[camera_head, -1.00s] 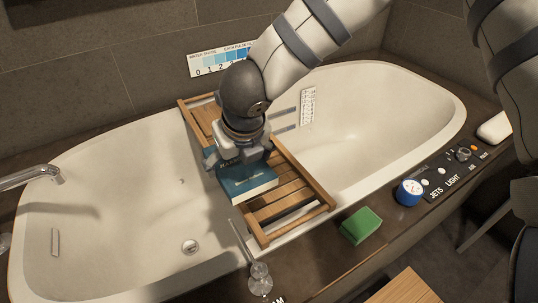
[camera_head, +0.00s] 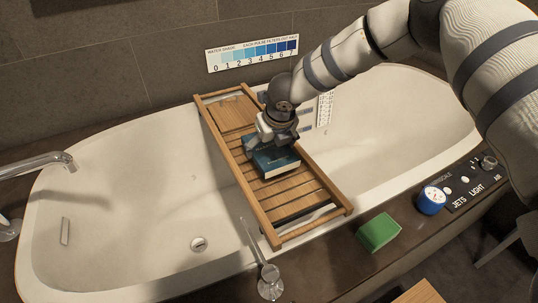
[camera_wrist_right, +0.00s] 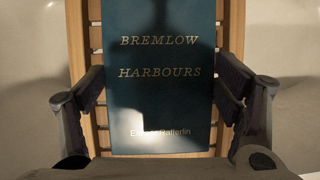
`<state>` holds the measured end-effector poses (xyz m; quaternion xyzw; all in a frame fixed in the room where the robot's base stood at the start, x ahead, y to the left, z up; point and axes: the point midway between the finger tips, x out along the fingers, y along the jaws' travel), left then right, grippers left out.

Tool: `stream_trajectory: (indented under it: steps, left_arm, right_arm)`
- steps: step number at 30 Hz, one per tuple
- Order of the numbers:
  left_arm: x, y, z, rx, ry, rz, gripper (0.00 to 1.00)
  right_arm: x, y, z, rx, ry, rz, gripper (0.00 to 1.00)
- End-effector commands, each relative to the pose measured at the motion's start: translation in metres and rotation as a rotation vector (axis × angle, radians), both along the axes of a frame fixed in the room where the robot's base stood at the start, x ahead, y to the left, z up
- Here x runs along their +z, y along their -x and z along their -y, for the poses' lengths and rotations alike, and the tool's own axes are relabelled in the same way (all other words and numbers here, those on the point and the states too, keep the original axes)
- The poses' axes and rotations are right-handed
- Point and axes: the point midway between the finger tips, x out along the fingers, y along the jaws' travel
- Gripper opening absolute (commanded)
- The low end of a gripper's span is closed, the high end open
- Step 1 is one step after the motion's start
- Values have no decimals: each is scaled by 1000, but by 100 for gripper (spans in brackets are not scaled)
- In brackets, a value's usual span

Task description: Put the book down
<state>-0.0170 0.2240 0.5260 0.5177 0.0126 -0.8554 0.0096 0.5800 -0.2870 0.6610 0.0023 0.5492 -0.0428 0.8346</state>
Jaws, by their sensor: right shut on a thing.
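The blue-green book (camera_head: 277,163) is at the middle of the slatted wooden bath tray (camera_head: 296,190), which spans the white tub. My right gripper (camera_head: 268,141) is over the book, its fingers on the book's two sides. In the right wrist view the book (camera_wrist_right: 168,85) shows its cover, "Bremlow Harbours", with the gripper's dark fingers (camera_wrist_right: 160,90) on either side and tray slats behind. The book looks flat; I cannot tell whether it touches the slats. My left gripper is not in view.
The white bathtub (camera_head: 130,190) surrounds the tray. A faucet (camera_head: 45,163) is at the left.

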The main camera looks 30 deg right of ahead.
Motion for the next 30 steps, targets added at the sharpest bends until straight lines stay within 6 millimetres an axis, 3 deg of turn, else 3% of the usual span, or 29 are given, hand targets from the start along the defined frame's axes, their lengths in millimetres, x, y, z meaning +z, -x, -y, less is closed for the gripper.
stream_trajectory:
  steps: [4,14,15,17,27,30]
  left_arm:
    - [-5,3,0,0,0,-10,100]
    - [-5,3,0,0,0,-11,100]
    - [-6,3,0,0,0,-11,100]
    - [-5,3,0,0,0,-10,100]
    - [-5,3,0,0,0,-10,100]
    - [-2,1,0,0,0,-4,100]
  right_arm:
    - [-30,1,0,1,2,-5,46]
    - [-34,1,0,0,0,-1,46]
    - [-34,1,0,0,0,-1,85]
    - [-33,0,0,0,0,-1,99]
    - [-33,1,0,0,0,-1,100]
    - [-23,2,-1,0,0,1,100]
